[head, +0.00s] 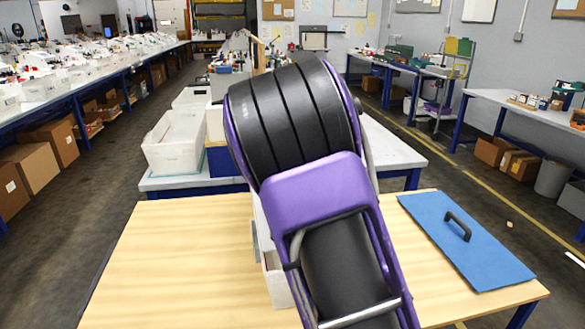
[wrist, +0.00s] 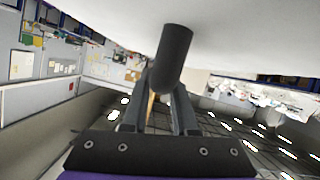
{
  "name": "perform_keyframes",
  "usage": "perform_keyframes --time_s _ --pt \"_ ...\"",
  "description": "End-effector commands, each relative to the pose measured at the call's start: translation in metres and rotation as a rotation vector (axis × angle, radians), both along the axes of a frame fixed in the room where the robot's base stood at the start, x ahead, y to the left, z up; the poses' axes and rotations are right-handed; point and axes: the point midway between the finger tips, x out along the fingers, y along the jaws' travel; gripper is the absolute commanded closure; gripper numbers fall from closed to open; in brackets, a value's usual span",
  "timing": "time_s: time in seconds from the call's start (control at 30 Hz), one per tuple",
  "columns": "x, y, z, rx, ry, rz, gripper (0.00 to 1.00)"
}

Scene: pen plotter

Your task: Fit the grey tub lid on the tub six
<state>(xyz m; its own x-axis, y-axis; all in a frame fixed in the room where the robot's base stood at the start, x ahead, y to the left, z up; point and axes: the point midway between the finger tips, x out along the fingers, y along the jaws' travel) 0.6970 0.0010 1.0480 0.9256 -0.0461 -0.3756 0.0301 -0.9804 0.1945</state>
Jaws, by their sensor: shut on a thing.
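In the wrist view my gripper (wrist: 160,88) is shut on the dark round handle of the grey tub lid (wrist: 250,32). The lid's pale flat face fills the top of that view, tilted in the picture. In the head view my purple and black arm hides the gripper and the lid. A whitish tub (head: 276,287) stands on the wooden table, mostly hidden behind my arm. No number shows on it, so I cannot tell whether it is tub six, nor how the lid sits relative to it.
A blue panel with a black handle (head: 480,262) lies flat at the right of the wooden table (head: 160,265). The table's left side is clear. White bins (head: 173,143) stand on a bench behind. Long benches line both sides, with cardboard boxes beneath.

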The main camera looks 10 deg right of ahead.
Motion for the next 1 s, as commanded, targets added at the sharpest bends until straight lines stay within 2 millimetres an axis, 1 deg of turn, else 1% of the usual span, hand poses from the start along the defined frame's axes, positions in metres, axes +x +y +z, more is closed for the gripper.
perform_keyframes --time_s 0.03,0.1,0.4,0.6,0.93,0.97,1.0 --pt "0.000 0.000 -0.010 0.001 -0.002 0.000 1.00" --pt "0.000 0.000 -0.017 0.001 -0.002 0.000 1.00" --pt "0.000 0.000 -0.039 0.001 -0.003 0.000 1.00" --pt "0.000 0.000 -0.044 0.000 -0.003 0.000 1.00" --pt "0.000 0.000 -0.044 0.000 -0.002 0.000 1.00" --pt "0.000 0.000 -0.044 0.000 -0.002 0.000 0.70" --pt "0.000 0.000 -0.044 0.000 -0.002 0.000 0.63"
